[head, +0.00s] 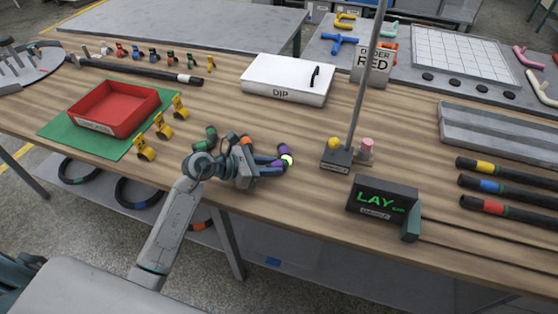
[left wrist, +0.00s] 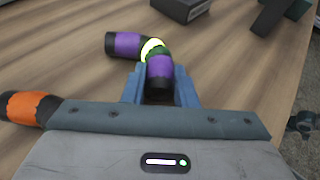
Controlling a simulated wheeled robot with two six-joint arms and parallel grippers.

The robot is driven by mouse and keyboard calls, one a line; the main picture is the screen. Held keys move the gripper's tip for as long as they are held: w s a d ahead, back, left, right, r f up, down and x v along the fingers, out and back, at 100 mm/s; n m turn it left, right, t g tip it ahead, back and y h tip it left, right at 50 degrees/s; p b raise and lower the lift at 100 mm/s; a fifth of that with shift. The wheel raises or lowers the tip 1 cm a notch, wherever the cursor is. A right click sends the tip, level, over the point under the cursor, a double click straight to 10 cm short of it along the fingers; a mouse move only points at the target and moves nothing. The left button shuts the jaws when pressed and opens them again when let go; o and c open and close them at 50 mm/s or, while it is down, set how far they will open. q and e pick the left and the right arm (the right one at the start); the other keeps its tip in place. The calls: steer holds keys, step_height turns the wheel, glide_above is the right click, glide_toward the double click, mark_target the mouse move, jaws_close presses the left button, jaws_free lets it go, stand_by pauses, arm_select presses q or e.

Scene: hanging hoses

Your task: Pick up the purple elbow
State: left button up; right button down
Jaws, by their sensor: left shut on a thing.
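The purple elbow (left wrist: 127,44) is a bent dark pipe piece with purple bands and a bright yellow-green ring at its bend. In the head view the purple elbow (head: 284,152) is at the tips of my left gripper (head: 271,162), near the table's front edge. In the left wrist view my left gripper (left wrist: 160,88) has its blue fingers shut on one arm of the elbow; the other arm points left. I cannot tell whether the elbow is clear of the table. My right gripper is not in view.
An orange-banded piece (left wrist: 32,106) lies just left of the gripper, and a green one (head: 205,135) lies behind the wrist. A stand with a pole (head: 338,158) and the LAY display (head: 383,200) are to the right. Yellow clips (head: 145,149) and a red tray (head: 152,97) are left.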

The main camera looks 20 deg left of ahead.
arm_select(q)
steer(key=shift+r, duration=0.1)
